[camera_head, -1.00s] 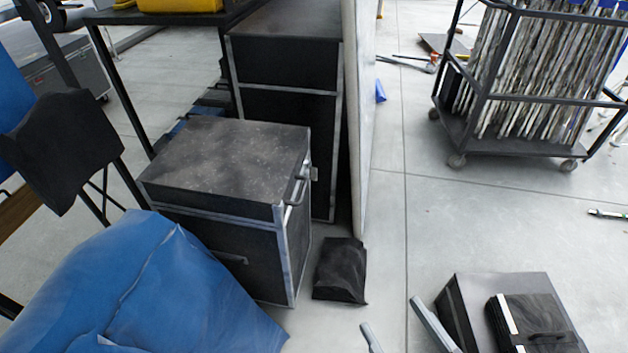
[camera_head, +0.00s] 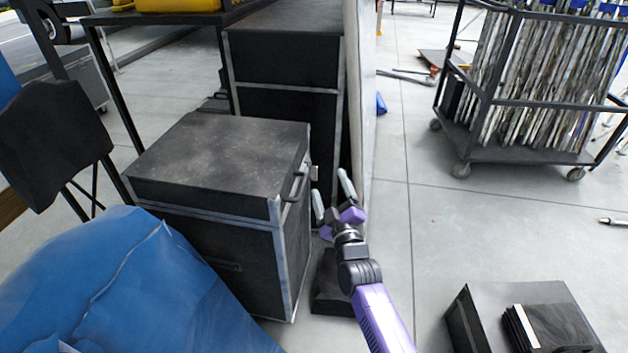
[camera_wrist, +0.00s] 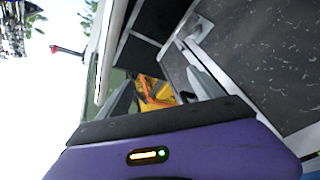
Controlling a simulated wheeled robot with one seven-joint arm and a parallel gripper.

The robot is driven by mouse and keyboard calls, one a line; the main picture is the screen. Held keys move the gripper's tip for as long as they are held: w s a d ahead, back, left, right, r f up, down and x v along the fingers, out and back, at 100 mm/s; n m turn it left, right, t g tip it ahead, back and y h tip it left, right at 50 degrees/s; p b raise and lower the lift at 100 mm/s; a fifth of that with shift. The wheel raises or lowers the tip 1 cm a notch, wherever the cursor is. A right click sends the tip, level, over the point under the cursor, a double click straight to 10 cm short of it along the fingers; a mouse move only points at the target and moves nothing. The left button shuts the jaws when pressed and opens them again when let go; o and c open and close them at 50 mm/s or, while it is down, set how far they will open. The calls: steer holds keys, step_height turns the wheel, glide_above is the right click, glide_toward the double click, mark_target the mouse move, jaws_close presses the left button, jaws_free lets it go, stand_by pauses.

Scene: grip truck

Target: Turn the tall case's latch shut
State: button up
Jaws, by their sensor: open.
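A black case (camera_head: 220,165) with a speckled lid and metal edges stands left of centre. A handle (camera_head: 296,186) is on its right side, and a small pale metal tab (camera_head: 314,172), which looks like a latch, sticks out near the far right corner. A metal fitting (camera_wrist: 198,28) shows at the lid's edge in the wrist view. A taller black case (camera_head: 285,62) stands behind; I see no clear latch on it. My gripper (camera_head: 331,182) is open and empty, just right of the front case near the tab. Its fingers (camera_wrist: 160,75) are apart in the wrist view.
A pale upright panel (camera_head: 366,110) stands close right of my gripper. A dark bag (camera_head: 328,288) lies on the floor beside the case. Blue cloth (camera_head: 130,285) covers the lower left. A wheeled cart (camera_head: 535,150) stands at the right.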

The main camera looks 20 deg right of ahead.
mark_target(314, 175)
steer(key=w+f+n+b, duration=0.2)
steer(key=w, duration=0.2)
steer(key=w+d+f+n+g+b, duration=0.1)
steer(key=w+f+n, duration=0.2)
steer(key=w, duration=0.2)
steer(key=w+d+f+n+b, duration=0.1)
steer(key=w+f+n+b, duration=0.1)
steer(key=w, duration=0.3)
steer(key=shift+f+n+g+b, duration=0.15)
steer(key=shift+n+g+b, duration=0.2)
steer(key=shift+n, duration=0.35)
steer(key=shift+w+d+b, duration=0.15)
steer(key=shift+w+b, duration=0.15)
steer(key=shift+w, duration=0.25)
steer(key=shift+r, duration=0.2)
steer(key=c, duration=1.4)
